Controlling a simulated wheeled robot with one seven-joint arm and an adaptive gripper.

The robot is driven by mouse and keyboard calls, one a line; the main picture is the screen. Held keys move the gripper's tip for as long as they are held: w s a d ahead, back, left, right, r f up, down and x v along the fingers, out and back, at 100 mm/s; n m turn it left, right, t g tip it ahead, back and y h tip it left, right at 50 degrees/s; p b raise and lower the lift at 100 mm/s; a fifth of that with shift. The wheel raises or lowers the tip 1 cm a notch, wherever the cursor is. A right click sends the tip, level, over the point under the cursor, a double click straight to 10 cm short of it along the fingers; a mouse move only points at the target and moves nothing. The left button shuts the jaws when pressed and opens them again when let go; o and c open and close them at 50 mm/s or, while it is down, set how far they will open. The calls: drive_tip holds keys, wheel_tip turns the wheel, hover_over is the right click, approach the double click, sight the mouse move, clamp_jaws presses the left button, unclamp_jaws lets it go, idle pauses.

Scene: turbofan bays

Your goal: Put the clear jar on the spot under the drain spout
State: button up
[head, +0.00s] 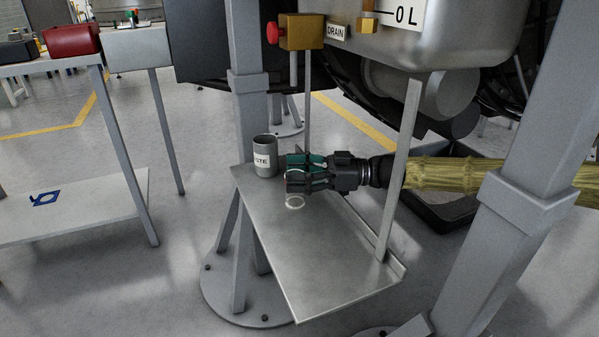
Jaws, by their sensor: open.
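My gripper (300,172), with teal fingers, reaches in from the right, low over the metal shelf (312,250). Its fingers are open. A pale round outline (295,202) shows on the shelf just below and in front of the fingers; I cannot tell whether it is the clear jar's base or a marked spot. Pale edges between the fingers may be the jar, but the fingers hide most of that area. The brass drain valve (302,32) with a red knob is above, beside a DRAIN label (336,32).
A grey waste can (264,156) stands at the shelf's back left, close to the fingertips. An upright metal strip (400,170) rises at the shelf's right edge, near my arm. Grey stand posts (247,100) flank the shelf. The shelf's front is clear.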

drive_tip(key=shift+r, duration=0.25)
drive_tip(key=d+p, duration=0.2)
drive_tip(key=d, duration=1)
drive_tip(key=shift+f+p, duration=0.15)
drive_tip(key=shift+p, duration=0.2)
